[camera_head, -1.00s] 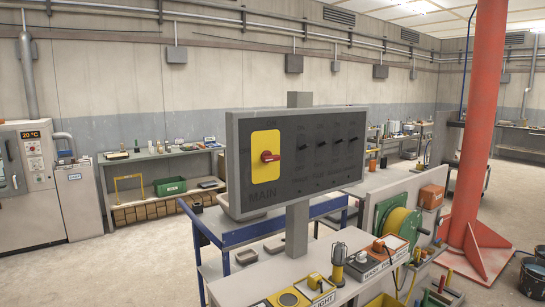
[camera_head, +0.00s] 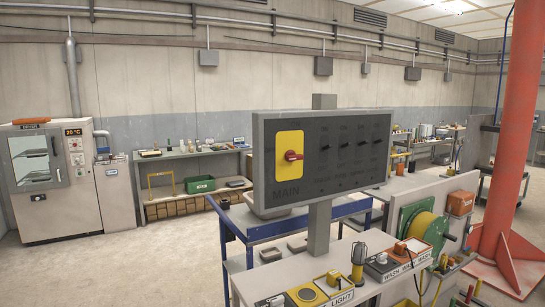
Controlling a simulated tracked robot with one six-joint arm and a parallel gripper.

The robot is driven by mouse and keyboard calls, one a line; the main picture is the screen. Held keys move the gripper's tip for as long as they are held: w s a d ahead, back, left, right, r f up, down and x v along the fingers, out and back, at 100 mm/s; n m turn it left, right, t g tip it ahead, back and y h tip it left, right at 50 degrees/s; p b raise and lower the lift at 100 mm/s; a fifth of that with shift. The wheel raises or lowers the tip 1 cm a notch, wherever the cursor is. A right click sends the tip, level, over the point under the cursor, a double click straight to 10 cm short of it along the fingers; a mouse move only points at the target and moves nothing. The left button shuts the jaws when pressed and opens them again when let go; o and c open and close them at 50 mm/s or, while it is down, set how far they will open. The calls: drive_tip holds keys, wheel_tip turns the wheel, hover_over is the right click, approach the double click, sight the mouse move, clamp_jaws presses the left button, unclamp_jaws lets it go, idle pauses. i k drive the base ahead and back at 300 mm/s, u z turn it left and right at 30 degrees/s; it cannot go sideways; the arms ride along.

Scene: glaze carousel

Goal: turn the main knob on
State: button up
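The main knob (camera_head: 292,156) is a small red rotary handle on a yellow plate (camera_head: 282,170). It sits at the left of a dark panel (camera_head: 335,190) in a grey frame, with "MAIN" lettered below it. The red handle looks roughly level, pointing to the right. Several small dark switches (camera_head: 362,142) stand in a row to the right of it on the same panel. My gripper is not in view.
The panel stands on a grey post (camera_head: 319,228) above a bench with a yellow "LIGHT" box (camera_head: 308,294) and a "WASH" box (camera_head: 384,268). A blue-railed cart (camera_head: 240,236) is behind. A red column (camera_head: 506,130) rises at right. Open floor (camera_head: 120,270) lies at left.

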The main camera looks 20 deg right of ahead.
sight(291, 156)
drive_tip(key=u, duration=0.3)
drive_tip(key=i, duration=1)
drive_tip(key=u, duration=0.05)
